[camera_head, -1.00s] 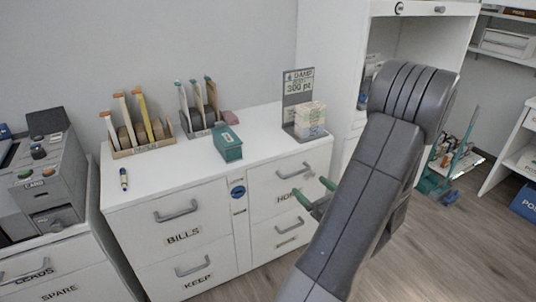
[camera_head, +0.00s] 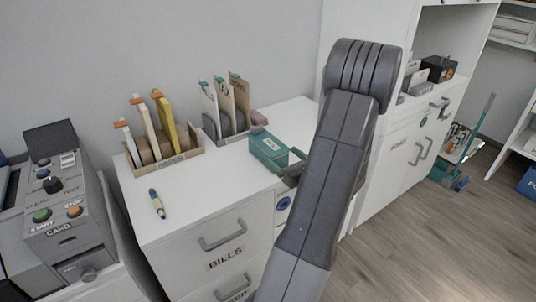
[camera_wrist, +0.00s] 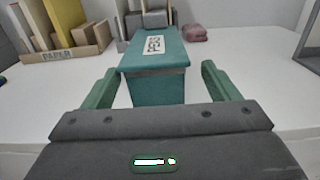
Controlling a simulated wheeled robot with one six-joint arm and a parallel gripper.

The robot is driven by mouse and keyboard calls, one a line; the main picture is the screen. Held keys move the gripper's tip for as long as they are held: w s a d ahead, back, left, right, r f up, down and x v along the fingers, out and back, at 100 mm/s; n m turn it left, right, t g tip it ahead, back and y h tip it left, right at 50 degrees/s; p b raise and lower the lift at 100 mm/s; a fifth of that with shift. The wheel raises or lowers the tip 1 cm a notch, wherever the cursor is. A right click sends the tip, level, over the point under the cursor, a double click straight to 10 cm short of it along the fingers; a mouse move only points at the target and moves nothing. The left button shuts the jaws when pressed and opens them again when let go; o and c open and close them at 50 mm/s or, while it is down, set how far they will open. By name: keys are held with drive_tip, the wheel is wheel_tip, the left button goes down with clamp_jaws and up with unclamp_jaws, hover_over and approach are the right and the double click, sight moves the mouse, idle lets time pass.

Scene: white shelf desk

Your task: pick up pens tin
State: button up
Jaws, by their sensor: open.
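The pens tin is a teal box with a white label on its lid. It sits on the white cabinet top in the head view (camera_head: 267,148), and fills the middle of the wrist view (camera_wrist: 155,84). My gripper (camera_wrist: 160,70) is open, with one green finger on each side of the tin's near end in the picture. I see gaps between the tin and both fingers, and nothing is gripped. In the head view my gripper (camera_head: 291,165) is at the tin's right end, partly hidden by my arm.
A wooden paper sorter (camera_head: 165,158) and a grey file holder (camera_head: 225,130) stand behind and left of the tin. A pink item (camera_head: 258,117) lies just behind it. A pen (camera_head: 157,204) lies at the front left. The white top (camera_head: 205,190) between is clear.

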sight(274, 151)
drive_tip(key=x, duration=0.4)
drive_tip(key=shift+a+f, duration=0.25)
drive_tip(key=shift+a, duration=0.1)
drive_tip(key=shift+w+a, duration=0.2)
drive_tip(key=shift+w, duration=0.2)
drive_tip(key=c, duration=1.1)
drive_tip(key=shift+r, duration=0.1)
drive_tip(key=shift+c, duration=0.2)
